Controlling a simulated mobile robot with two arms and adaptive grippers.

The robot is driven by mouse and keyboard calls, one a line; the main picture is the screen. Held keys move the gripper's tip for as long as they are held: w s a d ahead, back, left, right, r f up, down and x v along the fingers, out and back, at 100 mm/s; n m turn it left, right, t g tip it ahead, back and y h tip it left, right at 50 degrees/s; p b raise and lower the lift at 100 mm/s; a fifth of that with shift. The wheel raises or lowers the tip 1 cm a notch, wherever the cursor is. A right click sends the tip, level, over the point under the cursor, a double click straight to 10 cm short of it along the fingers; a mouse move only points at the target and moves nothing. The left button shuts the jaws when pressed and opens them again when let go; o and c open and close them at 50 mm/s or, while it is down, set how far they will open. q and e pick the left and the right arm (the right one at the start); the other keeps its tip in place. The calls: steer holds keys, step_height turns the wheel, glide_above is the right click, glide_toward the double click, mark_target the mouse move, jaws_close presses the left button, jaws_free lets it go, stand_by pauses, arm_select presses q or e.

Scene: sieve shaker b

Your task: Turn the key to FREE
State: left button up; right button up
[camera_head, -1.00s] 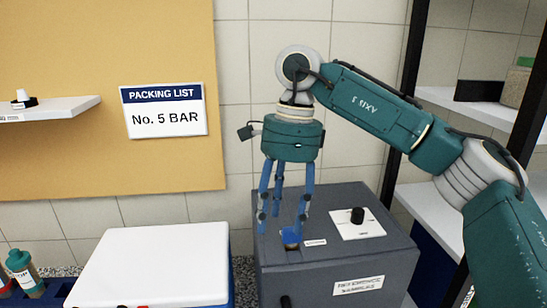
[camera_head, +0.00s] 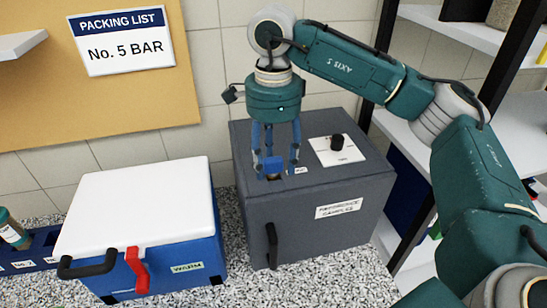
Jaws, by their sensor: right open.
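A grey box (camera_head: 290,207) with a label reading "REFERENCE SAMPLES" stands on the speckled counter. A small blue piece (camera_head: 272,164), which looks like the key, is on its top near the front left, beside a small white label (camera_head: 300,170). My right gripper (camera_head: 276,171) points down over it, open, with its blue fingers on either side of the piece. I cannot tell whether they touch it. The fingers partly hide it, and the key's setting cannot be read. My left gripper is not in view.
A black knob (camera_head: 337,141) on a white plate (camera_head: 345,152) is right of the gripper on the box top. A blue cool box (camera_head: 190,246) with a white lid and red latch (camera_head: 137,268) stands to the left. Shelves (camera_head: 440,100) stand at the right.

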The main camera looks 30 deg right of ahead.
steer(key=shift+s+f, duration=0.2)
steer(key=shift+f, duration=0.1)
steer(key=shift+w, duration=0.1)
steer(key=c, duration=1)
steer(key=shift+d, duration=0.1)
jaws_close()
